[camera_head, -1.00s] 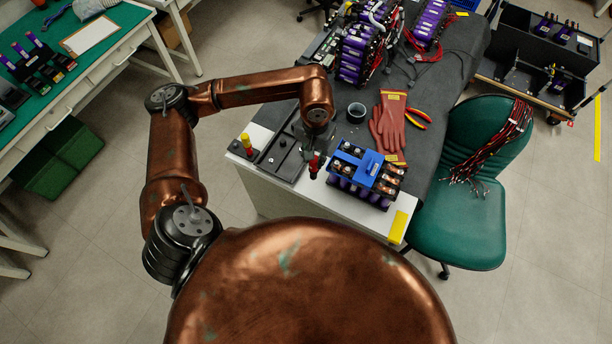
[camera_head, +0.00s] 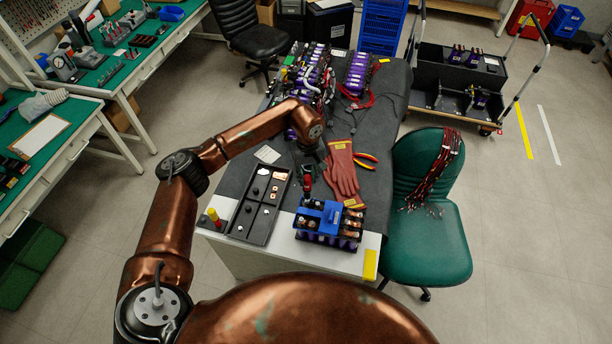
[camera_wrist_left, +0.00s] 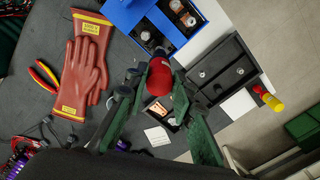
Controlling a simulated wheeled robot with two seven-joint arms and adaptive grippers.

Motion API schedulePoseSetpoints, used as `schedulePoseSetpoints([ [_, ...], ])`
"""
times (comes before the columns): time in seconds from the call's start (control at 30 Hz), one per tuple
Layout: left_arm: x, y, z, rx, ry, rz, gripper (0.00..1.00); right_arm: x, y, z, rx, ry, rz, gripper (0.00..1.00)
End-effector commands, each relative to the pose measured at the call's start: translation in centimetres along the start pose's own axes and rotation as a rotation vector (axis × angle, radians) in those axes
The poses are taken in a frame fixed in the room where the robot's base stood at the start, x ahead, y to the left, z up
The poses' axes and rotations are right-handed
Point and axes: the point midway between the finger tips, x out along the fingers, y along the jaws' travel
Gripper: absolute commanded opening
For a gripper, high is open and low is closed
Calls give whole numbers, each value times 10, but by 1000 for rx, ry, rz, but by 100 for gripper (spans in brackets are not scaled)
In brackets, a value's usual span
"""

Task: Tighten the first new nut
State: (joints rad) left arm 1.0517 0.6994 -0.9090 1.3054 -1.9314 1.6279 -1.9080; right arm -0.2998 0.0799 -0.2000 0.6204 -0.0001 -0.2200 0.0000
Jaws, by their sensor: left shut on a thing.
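My left gripper (camera_head: 307,163) is shut on a red-handled tool (camera_head: 307,180), just behind the left part of the battery module. In the left wrist view the red handle (camera_wrist_left: 159,77) sits between my two green fingers (camera_wrist_left: 158,112), its dark end toward the module. The module has a blue cover (camera_head: 330,211), purple cells and copper busbars (camera_head: 351,224) on its right side; the cover also shows in the left wrist view (camera_wrist_left: 150,22). Individual nuts are too small to tell, and I cannot tell whether the tool touches one. My right gripper is out of view.
A black compartment tray (camera_head: 240,222) with small parts lies left of the module, beside a yellow-and-red tool (camera_head: 213,216). Red gloves (camera_head: 342,172) and pliers (camera_head: 365,161) lie behind the module. A green chair (camera_head: 430,245) with cables stands right. Wired purple modules (camera_head: 312,75) occupy the table's back.

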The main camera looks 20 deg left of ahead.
Motion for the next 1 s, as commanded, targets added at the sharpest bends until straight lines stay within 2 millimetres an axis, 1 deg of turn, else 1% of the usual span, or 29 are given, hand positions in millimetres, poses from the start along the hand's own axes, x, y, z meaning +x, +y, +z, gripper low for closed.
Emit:
schedulePoseSetpoints([
  [0.03,10,0,0,0,-2,0,0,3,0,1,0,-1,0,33],
  [0.1,17,0,0,1,-1,0,0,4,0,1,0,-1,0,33],
  [0.27,14,0,0,-6,1,1,0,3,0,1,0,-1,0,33],
  [0.33,14,0,-1,-45,2,1,0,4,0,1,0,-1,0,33],
  [0.8,13,2,-1,-684,1,1,0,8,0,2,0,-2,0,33],
  [0.9,13,2,-1,-768,0,1,0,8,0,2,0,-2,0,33],
  [1.0,13,2,-1,-807,0,2,0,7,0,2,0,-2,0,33],
])
